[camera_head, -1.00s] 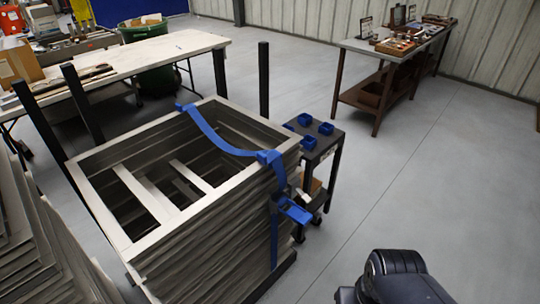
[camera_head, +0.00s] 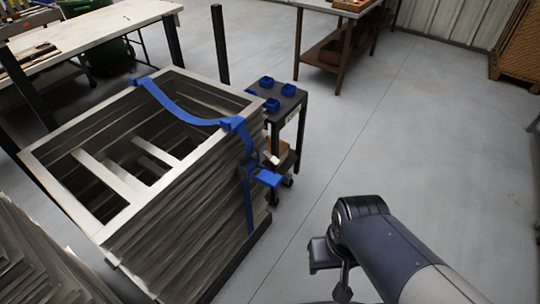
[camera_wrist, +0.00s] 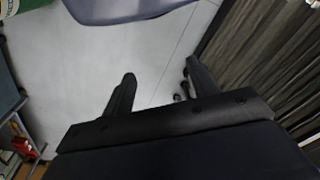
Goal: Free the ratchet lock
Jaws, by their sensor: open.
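A blue strap (camera_head: 185,112) lies slack over a stack of pale rectangular frames (camera_head: 165,225) and runs down its near right side. The blue ratchet (camera_head: 265,177) hangs on that side and sticks out to the right, its lock too small to make out. My gripper (camera_wrist: 160,68) shows in the wrist view with its two dark fingers apart and nothing between them, above grey floor. In the head view my arm is at the lower right, clear of the ratchet. The ratchet cannot be made out in the wrist view.
A small dark cart (camera_head: 289,103) with several blue bins stands just behind the ratchet. Dark upright posts (camera_head: 220,45) rise behind the stack. A pale-topped table (camera_head: 100,32) is at the back left. Grey floor (camera_head: 400,145) is free to the right.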

